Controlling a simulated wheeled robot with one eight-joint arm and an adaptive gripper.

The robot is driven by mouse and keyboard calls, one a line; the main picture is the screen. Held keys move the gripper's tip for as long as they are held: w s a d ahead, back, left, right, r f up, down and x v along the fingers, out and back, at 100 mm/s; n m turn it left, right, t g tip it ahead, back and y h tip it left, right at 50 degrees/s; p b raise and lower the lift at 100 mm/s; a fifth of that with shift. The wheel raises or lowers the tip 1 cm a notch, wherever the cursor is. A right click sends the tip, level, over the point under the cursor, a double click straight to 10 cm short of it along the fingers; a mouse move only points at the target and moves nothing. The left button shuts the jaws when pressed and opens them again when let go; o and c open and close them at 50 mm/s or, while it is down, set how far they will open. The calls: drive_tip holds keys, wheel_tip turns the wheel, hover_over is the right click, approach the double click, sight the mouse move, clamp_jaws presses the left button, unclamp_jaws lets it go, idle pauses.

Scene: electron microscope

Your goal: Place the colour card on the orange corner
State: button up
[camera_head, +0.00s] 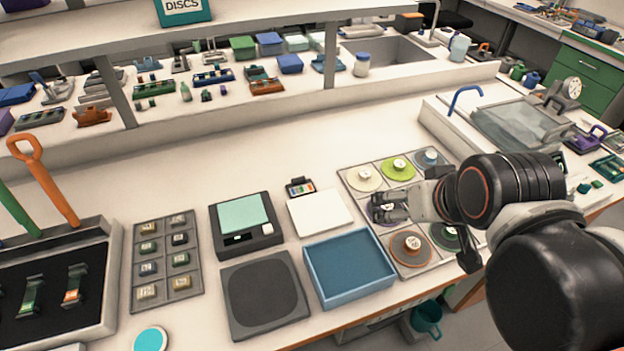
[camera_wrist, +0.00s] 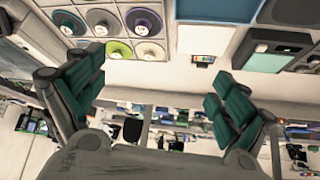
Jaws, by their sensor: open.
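The colour card (camera_head: 300,187), a small dark-framed card with coloured patches, lies on the bench behind a white square pad (camera_head: 321,213). It also shows small in the wrist view (camera_wrist: 208,61). An orange-brown disc (camera_head: 402,256) lies in the front left corner of the grey disc tray (camera_head: 389,270); I see no other clearly marked orange corner. My gripper (camera_head: 388,208) is open and empty, above the left part of the disc tray and to the right of the card. Its green-padded fingers stand wide apart in the wrist view (camera_wrist: 157,100). It partly hides the purple disc.
A blue tray (camera_head: 350,300) lies in front of the white pad. A scale (camera_head: 245,247) and a dark square plate (camera_head: 265,325) stand left of them. A shelf with supports (camera_head: 329,55) runs behind. The bench behind the card is clear.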

drive_tip(key=n+g+y+p, duration=0.1)
drive_tip(key=n+g+p, duration=0.2)
drive_tip(key=p, duration=0.1)
hover_over(299, 178)
drive_tip(key=s, duration=0.3)
drive_tip(key=f, duration=1.8)
drive_tip(key=shift+w+d+f, duration=0.2)
drive_tip(key=shift+d+f, duration=0.15)
drive_tip(key=shift+d, duration=0.05)
drive_tip(key=b+x, duration=0.1)
drive_tip(key=x, duration=0.1)
drive_tip(key=b+x, duration=0.1)
drive_tip(key=x, duration=0.2)
drive_tip(key=shift+w+a, duration=0.15)
drive_tip(key=shift+a, duration=0.1)
drive_tip(key=c, duration=1.2)
